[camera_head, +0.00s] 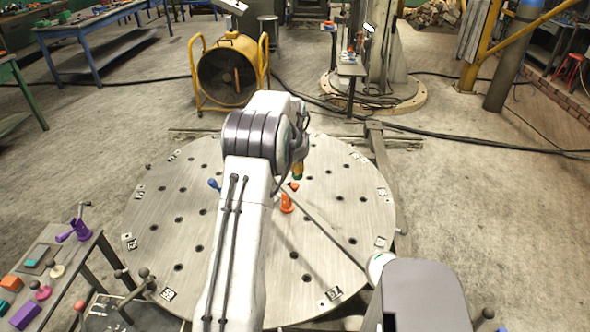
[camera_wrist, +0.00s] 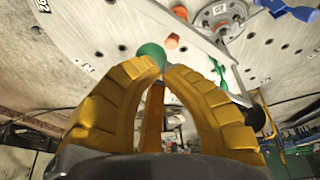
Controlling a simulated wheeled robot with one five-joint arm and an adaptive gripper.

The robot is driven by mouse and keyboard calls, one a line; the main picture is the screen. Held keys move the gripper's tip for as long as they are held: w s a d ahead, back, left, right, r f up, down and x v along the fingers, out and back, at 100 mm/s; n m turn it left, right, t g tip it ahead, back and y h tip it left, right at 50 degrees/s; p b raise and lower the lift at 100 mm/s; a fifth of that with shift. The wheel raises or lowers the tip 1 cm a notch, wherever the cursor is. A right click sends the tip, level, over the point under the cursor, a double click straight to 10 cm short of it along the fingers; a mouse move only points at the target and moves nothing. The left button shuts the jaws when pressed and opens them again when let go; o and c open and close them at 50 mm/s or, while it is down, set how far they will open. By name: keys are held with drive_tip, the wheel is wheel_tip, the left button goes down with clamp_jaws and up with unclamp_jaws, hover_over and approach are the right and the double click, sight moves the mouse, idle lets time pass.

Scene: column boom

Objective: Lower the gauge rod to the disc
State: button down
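The round, pale metal disc (camera_head: 170,215) lies flat below my arm, with rows of dark holes and small black-and-white markers near its rim. It fills the top of the wrist view (camera_wrist: 105,30). My gripper (camera_head: 297,178) is above the disc, right of its middle. In the wrist view its yellow fingers (camera_wrist: 162,68) close together at the tips around a green round end, apparently of the gauge rod (camera_wrist: 151,53). The rest of the rod is hidden. I cannot tell the gap between it and the disc.
An orange post (camera_head: 287,204) stands on the disc near my gripper, with a smaller orange piece (camera_head: 294,186) beside it. A blue knob (camera_head: 214,184) is at left. A side table (camera_head: 70,262) holds coloured parts. A yellow fan (camera_head: 228,72) stands behind.

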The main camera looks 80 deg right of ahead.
drive_tip(key=b, duration=0.7)
hover_over(295, 199)
wheel_tip(295, 199, down, 7)
drive_tip(key=shift+r, duration=0.1)
drive_tip(key=shift+r+p, duration=0.1)
drive_tip(key=shift+p, duration=0.2)
drive_tip(key=r+p, duration=0.1)
drive_tip(key=r, duration=0.2)
drive_tip(key=r+p, duration=0.1)
drive_tip(key=shift+w+a+r+p, duration=0.2)
drive_tip(key=shift+w+a+p, duration=0.05)
drive_tip(key=shift+p, duration=0.05)
drive_tip(key=b+v, duration=0.1)
drive_tip(key=v, duration=0.8)
drive_tip(key=shift+a+r, duration=0.2)
drive_tip(key=shift+r, duration=0.05)
